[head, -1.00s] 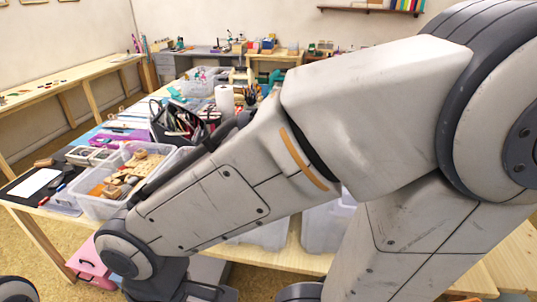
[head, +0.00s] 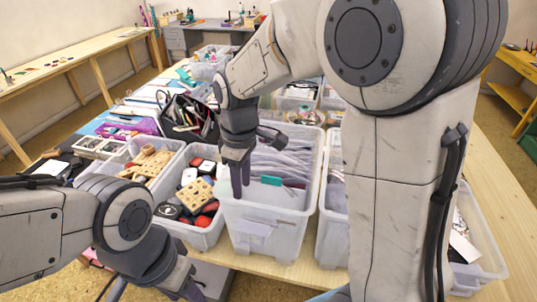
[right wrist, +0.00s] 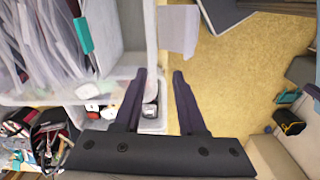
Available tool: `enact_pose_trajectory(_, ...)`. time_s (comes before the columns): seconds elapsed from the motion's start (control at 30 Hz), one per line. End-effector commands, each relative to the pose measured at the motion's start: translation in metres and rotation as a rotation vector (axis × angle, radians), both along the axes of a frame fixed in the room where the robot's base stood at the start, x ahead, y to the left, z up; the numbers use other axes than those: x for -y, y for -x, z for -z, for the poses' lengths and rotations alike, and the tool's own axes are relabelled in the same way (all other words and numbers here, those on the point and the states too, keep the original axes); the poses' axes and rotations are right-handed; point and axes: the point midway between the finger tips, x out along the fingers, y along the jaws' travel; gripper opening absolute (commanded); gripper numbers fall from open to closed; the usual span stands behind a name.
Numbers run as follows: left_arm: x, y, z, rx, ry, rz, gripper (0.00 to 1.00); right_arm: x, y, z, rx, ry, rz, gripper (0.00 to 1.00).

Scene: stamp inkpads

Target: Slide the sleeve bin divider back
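The sleeve bin (head: 262,235) is a clear plastic box in the middle of the table, packed with upright pale sleeves (head: 290,160). A teal tab (head: 271,181), apparently on the divider, stands in front of the sleeves; the tab also shows in the right wrist view (right wrist: 83,35). The pale panel (right wrist: 103,25) beside it seems to be the divider. My right gripper (head: 241,188) points down at the bin's front left, near its wall. Its fingers (right wrist: 160,75) are apart and empty in the right wrist view. My left gripper (head: 188,290) is low at the bottom edge, mostly cut off.
A clear bin of stamps and inkpads (head: 207,232) stands left of the sleeve bin. A bin of wooden pieces (head: 150,165) is further left, with a dark tool caddy (head: 186,118) behind. Another clear bin (head: 335,215) is close on the right. Open floor (right wrist: 240,70) lies in front.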

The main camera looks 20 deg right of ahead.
Motion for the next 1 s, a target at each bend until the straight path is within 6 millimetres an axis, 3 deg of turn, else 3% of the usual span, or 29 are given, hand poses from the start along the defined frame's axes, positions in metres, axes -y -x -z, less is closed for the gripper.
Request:
enact_pose_trajectory(0.03,0.0,0.0,-0.018,0.0,0.0,0.0,0.5,0.025,-0.028,-0.011,-0.005,0.01,-0.012,0.4)
enact_pose_trajectory(0.1,0.0,0.0,-0.026,0.0,0.0,-0.001,0.5,0.053,-0.055,-0.013,-0.009,0.018,-0.051,0.4)
enact_pose_trajectory(0.2,0.0,0.0,-0.033,-0.001,-0.001,-0.001,0.5,0.085,-0.079,-0.012,-0.012,0.027,-0.093,0.4)
enact_pose_trajectory(0.3,0.0,0.0,-0.036,-0.001,-0.001,-0.001,0.5,0.102,-0.09,-0.009,-0.014,0.031,-0.117,0.4)
enact_pose_trajectory(0.47,0.0,0.0,-0.038,-0.001,-0.001,-0.001,0.5,0.106,-0.092,0.008,-0.017,0.032,-0.127,0.4)
enact_pose_trajectory(0.8,0.0,0.0,-0.051,-0.001,-0.001,-0.001,0.5,0.106,-0.09,0.07,-0.017,0.031,-0.126,0.4)
enact_pose_trajectory(1.0,0.0,0.0,-0.055,-0.001,-0.001,-0.002,0.5,0.106,-0.091,0.091,-0.015,0.032,-0.125,0.4)
